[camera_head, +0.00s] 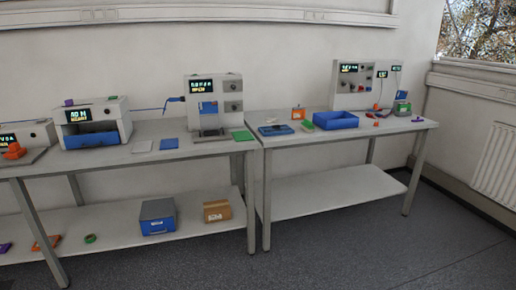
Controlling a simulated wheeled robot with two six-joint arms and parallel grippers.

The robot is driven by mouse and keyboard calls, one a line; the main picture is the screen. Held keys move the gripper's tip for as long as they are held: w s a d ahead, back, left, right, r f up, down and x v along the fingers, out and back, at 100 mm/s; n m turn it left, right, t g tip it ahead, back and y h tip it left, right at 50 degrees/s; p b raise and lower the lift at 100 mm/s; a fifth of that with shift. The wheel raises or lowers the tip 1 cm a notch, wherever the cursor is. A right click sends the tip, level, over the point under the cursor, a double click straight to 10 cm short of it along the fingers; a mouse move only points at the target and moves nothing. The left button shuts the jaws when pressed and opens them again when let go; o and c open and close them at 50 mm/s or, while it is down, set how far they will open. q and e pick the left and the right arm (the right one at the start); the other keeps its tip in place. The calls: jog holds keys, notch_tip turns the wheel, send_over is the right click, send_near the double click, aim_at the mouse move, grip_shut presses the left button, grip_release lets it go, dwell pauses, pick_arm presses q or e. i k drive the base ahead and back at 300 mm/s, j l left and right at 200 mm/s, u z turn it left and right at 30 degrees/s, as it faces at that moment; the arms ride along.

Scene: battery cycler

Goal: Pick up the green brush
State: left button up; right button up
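I cannot make out a clear green brush at this distance. Several green things show. A green flat piece (242,135) lies at the right end of the left table. A small green ring-like thing (90,239) lies on the left table's lower shelf. A grey-and-green item (402,108) stands near the right end of the right table. Neither of my grippers is in view.
Two grey tables, left (180,152) and right (350,133), stand along the wall with instruments on them. A blue tray (336,121) sits on the right table. A blue box (158,217) and a cardboard box (217,211) sit on the left lower shelf. The floor in front is clear.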

aim_at(307, 125)
jog(key=i, duration=3.35)
